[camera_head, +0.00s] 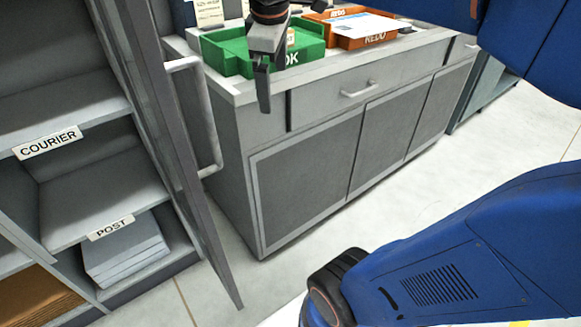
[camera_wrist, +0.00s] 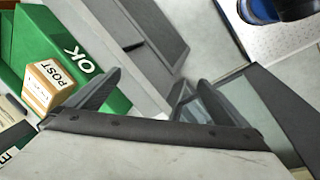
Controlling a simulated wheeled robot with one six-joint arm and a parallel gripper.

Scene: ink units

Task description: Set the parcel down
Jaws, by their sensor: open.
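The parcel (camera_wrist: 45,86) is a small cardboard box with a white label reading POST. It sits in the green tray (camera_wrist: 58,42) marked OK, left of my fingers in the wrist view. In the head view, the green tray (camera_head: 225,55) stands at the counter's near left corner. A small bit of the parcel (camera_head: 291,38) shows there behind my gripper. My gripper (camera_head: 264,100) hangs in front of the tray, pointing down. In the wrist view my gripper (camera_wrist: 148,78) is open, with nothing between its fingers. The parcel is apart from them.
An orange REDO tray (camera_head: 375,42) with papers stands right of the green one. A grey cabinet at left has shelves labelled COURIER (camera_head: 48,142) and POST (camera_head: 111,227). Its open door (camera_head: 190,170) stands beside the counter (camera_head: 228,125). Floor to the right is clear.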

